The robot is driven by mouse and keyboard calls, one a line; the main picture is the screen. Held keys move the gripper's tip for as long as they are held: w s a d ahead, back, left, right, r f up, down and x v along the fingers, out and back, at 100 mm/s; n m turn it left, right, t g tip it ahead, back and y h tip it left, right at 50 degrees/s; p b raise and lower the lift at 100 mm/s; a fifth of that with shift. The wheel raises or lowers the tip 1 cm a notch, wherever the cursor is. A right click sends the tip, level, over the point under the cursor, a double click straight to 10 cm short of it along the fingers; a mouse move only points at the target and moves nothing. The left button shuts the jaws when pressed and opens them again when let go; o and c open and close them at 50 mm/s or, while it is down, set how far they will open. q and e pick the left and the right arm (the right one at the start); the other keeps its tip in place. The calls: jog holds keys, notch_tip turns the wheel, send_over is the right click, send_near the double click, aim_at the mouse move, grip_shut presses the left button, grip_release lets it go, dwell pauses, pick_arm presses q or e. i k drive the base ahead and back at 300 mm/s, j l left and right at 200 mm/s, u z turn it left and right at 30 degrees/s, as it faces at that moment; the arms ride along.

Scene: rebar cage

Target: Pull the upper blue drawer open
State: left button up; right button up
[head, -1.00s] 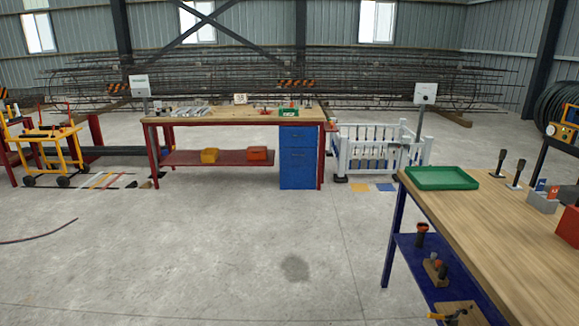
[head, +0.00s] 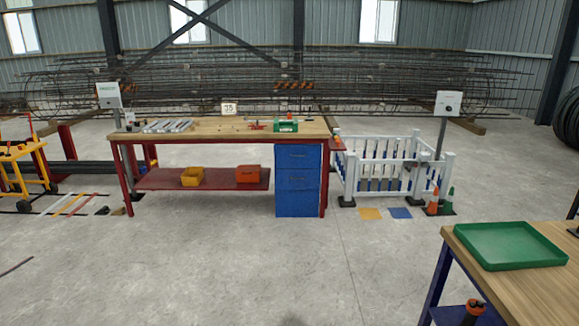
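The upper blue drawer (head: 297,157) is the top front of a blue drawer cabinet (head: 297,203) under the right end of a wooden-topped workbench (head: 200,130) with red legs. It looks shut, flush with the drawer front (head: 297,180) below it. A small handle shows on its front. The bench stands some distance ahead across open floor. Neither of my grippers is in the head view.
A wooden table with a green tray (head: 510,244) stands close at the lower right. A white fence (head: 385,165) and an orange cone (head: 433,203) stand right of the bench. A yellow cart (head: 28,170) is at the left. The concrete floor before the cabinet is clear.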

aim_at(286, 157)
jog(key=i+l+u, duration=0.1)
jog(key=i, duration=1.7)
jog(key=i+j+z, duration=0.1)
jog(key=i, duration=0.3)
jog(key=i+j, duration=0.15)
jog(key=i, duration=0.3)
jog(key=i+j+z, duration=0.15)
jog(key=i, duration=0.25)
jog(key=i+j+z, duration=0.1)
jog(key=i, duration=0.3)
jog(key=i+j+z, duration=0.6)
jog(key=j, duration=0.2)
jog(key=i+j+z, duration=0.3)
jog(key=j, duration=0.15)
